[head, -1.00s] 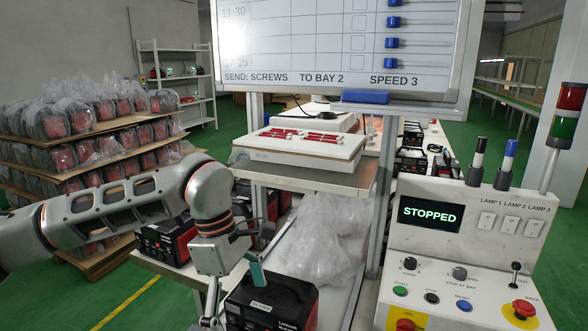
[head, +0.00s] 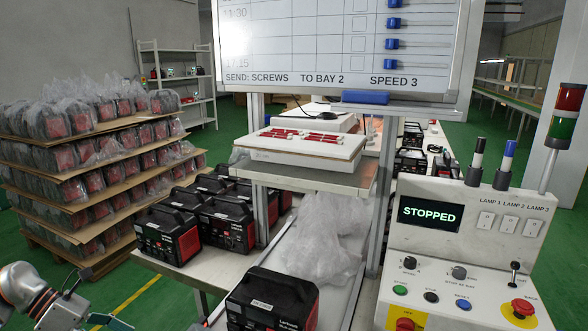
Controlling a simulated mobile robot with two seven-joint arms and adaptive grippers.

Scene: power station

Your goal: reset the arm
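My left arm (head: 30,290) shows only at the bottom left corner of the head view. Its gripper (head: 108,322) is partly visible at the bottom edge, cut off by the frame, so its opening cannot be told. My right arm and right gripper are not in view.
More power stations (head: 170,235) stand on the table at the left. A control panel (head: 455,255) with a "STOPPED" display is at the right. A whiteboard (head: 300,40) hangs above a shelf (head: 300,170). A stacked pallet (head: 80,160) stands at far left.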

